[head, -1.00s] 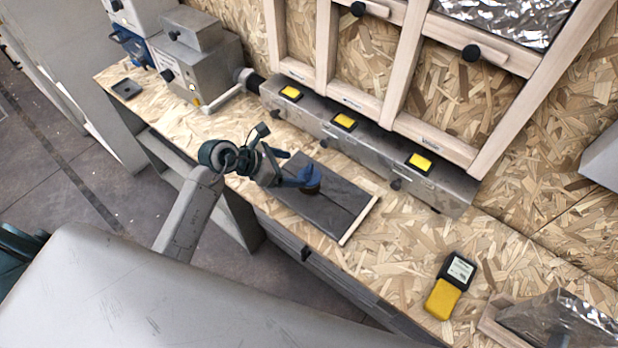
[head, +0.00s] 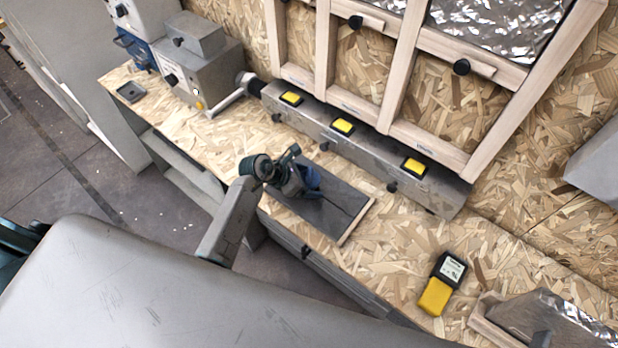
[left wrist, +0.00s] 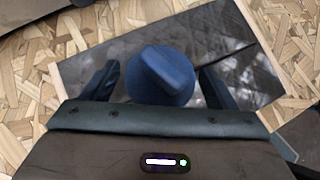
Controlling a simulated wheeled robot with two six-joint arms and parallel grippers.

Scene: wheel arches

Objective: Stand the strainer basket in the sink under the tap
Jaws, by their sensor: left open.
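A blue piece with a raised grip (head: 312,178) stands on a dark flat panel (head: 338,222) on the bench. I cannot tell whether it is the strainer basket. In the left wrist view the blue piece (left wrist: 160,78) is round with a ridge on top. My left gripper (head: 298,176) is over it and hides part of it. Its fingers are open, one on each side of the blue piece, with gaps visible in the left wrist view. No sink or tap is clearly recognisable. My right gripper is not in view.
A long metal box with yellow labels (head: 365,150) runs behind the panel. A grey machine with a bent pipe (head: 230,100) stands at the back left. A yellow and black meter (head: 440,283) lies at front right. Bare chipboard lies between the panel and meter.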

